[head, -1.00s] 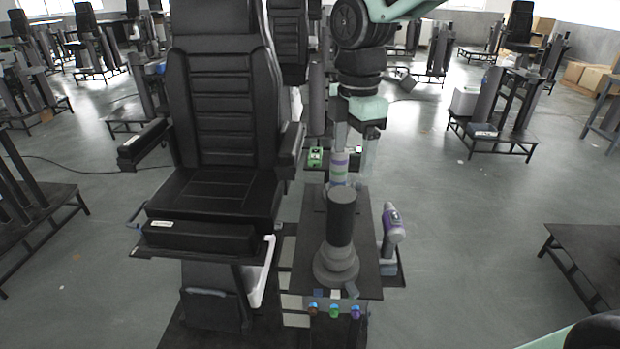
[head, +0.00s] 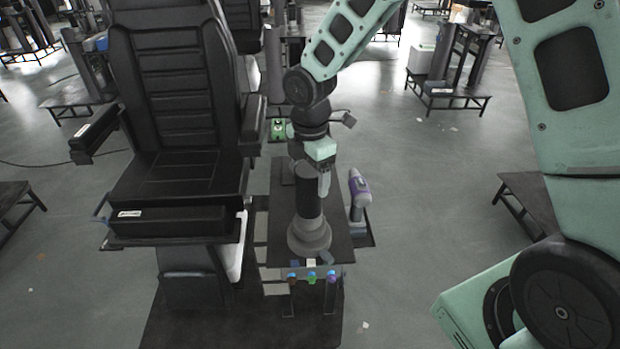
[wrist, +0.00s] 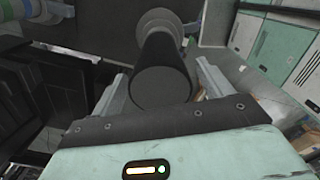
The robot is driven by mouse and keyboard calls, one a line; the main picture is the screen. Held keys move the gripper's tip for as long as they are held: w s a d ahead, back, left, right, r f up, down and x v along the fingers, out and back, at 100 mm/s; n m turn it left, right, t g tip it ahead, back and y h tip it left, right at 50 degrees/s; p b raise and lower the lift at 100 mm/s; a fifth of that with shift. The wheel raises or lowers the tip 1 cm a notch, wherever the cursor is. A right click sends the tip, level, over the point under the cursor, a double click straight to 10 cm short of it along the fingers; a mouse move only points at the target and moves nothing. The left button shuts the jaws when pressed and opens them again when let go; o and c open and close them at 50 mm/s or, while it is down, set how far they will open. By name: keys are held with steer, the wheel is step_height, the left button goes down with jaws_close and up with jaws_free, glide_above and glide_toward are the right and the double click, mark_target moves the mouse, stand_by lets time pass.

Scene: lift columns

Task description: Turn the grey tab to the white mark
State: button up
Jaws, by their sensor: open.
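A black upright cylinder (head: 308,192) stands on a stepped grey round base (head: 309,238) on a dark platform. A small grey tab (head: 328,258) appears at the base's front right, right of a white mark (head: 311,262); the tab is apart from the mark. My gripper (head: 324,185) is at the cylinder's upper right in the head view. In the wrist view my gripper (wrist: 160,72) is open, with the black cylinder (wrist: 162,75) between its fingers; contact cannot be told. The grey base (wrist: 158,20) shows beyond it. The tab is not clearly visible there.
A black seat (head: 175,175) with armrests stands close left of the platform. A purple and grey handheld tool (head: 359,188) stands at its right. A blue mark (head: 295,263) lies left of the white one, and coloured knobs (head: 311,277) line the front edge.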

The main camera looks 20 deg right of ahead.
mark_target(314, 213)
steer(key=shift+f, duration=1.5)
steer(key=c, duration=1.4)
steer(key=shift+m, duration=0.4)
steer(key=shift+m+b, duration=0.85)
steer(key=shift+m, duration=1.55)
steer(key=o, duration=1.4)
